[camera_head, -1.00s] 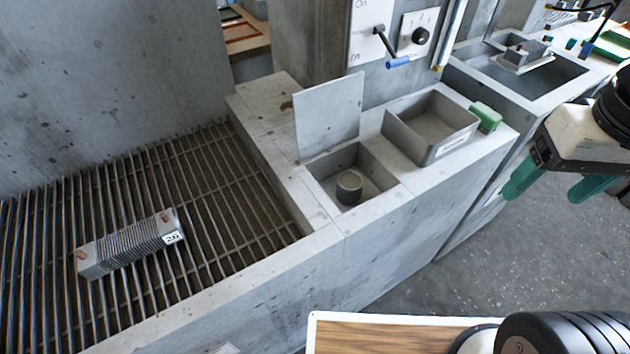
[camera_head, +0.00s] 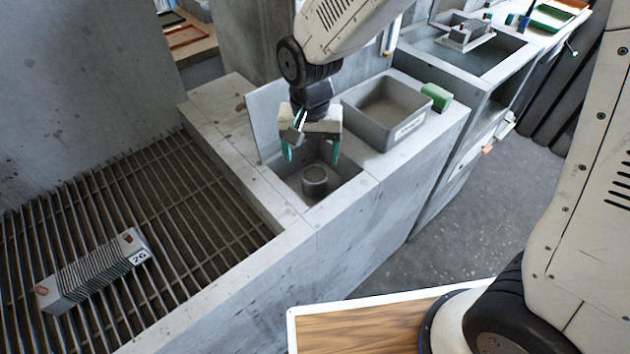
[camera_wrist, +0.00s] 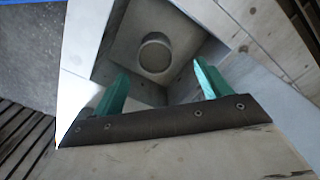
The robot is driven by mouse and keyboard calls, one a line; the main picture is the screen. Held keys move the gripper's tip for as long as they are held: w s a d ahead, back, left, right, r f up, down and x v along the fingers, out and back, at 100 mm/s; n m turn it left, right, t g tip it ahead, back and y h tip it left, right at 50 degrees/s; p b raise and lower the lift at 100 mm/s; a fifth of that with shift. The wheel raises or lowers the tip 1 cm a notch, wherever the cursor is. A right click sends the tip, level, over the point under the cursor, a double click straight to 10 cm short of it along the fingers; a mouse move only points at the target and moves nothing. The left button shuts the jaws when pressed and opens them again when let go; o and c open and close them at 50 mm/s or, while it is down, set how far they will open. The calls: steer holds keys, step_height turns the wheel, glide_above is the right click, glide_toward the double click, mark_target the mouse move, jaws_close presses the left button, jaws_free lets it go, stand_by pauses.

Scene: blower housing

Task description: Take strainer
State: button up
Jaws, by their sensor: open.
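The strainer (camera_head: 314,181) looks like a small grey cylinder standing upright in a square recess (camera_head: 345,186) in the concrete ledge. In the wrist view the strainer (camera_wrist: 155,54) shows from above as a round grey top, beyond the fingertips. My gripper (camera_head: 312,152) is above the recess with its green fingers pointing down, one on each side of the strainer's line. In the wrist view my gripper (camera_wrist: 157,80) is open, with nothing between its fingers. The strainer is apart from both fingers.
A tilted grey plate (camera_head: 266,115) stands at the recess's back left, close to my gripper. A grey bin (camera_head: 377,133) and a green object (camera_head: 437,97) sit to the right. A finned block (camera_head: 92,272) lies on the bar grating (camera_head: 190,215) at left.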

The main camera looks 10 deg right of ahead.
mark_target(315, 174)
steer(key=f, duration=0.7)
steer(key=shift+d+f, duration=0.35)
steer(key=shift+d, duration=0.05)
steer(key=c, duration=1.1)
